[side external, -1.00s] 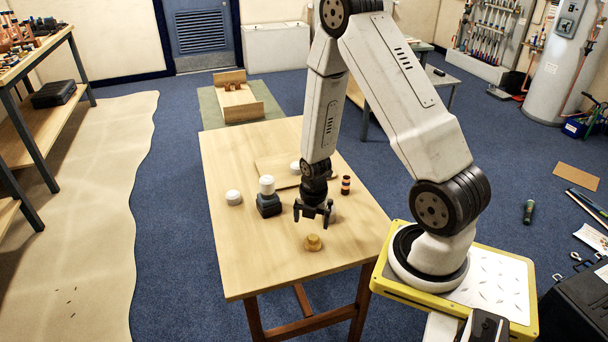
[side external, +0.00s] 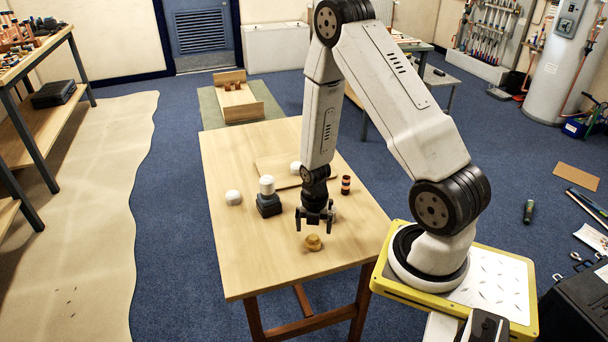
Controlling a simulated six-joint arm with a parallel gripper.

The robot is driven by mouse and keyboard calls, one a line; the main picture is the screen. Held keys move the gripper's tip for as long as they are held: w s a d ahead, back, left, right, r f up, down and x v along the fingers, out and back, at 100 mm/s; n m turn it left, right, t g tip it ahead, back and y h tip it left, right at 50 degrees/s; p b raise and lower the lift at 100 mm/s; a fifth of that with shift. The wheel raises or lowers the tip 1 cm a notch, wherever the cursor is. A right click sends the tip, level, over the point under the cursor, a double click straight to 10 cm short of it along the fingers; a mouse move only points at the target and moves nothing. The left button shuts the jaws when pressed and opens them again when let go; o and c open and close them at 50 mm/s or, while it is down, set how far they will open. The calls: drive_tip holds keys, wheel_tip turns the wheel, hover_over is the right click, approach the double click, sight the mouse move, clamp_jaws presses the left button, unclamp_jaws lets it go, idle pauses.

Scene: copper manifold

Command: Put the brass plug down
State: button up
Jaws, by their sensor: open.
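The brass plug (side external: 313,242) stands on the wooden table (side external: 240,262) near its front edge, a small yellow stepped piece. My gripper (side external: 313,228) points down just above and behind the plug in the picture, with its two fingers spread apart and nothing between them. The plug appears clear of the fingers. The exact gap in height cannot be told from this view.
A white round piece (side external: 233,197) lies further left. A black and copper cylinder (side external: 346,184) stands to the right. A wooden board (side external: 272,166) lies behind. The table's front left is clear.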

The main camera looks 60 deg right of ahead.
sight(313, 237)
drive_tip(key=shift+f, duration=0.1)
drive_tip(key=shift+f, duration=2.55)
clamp_jaws()
drive_tip(key=shift+w+r, duration=0.1)
drive_tip(key=shift+r, duration=0.05)
drive_tip(key=shift+r, duration=4.9)
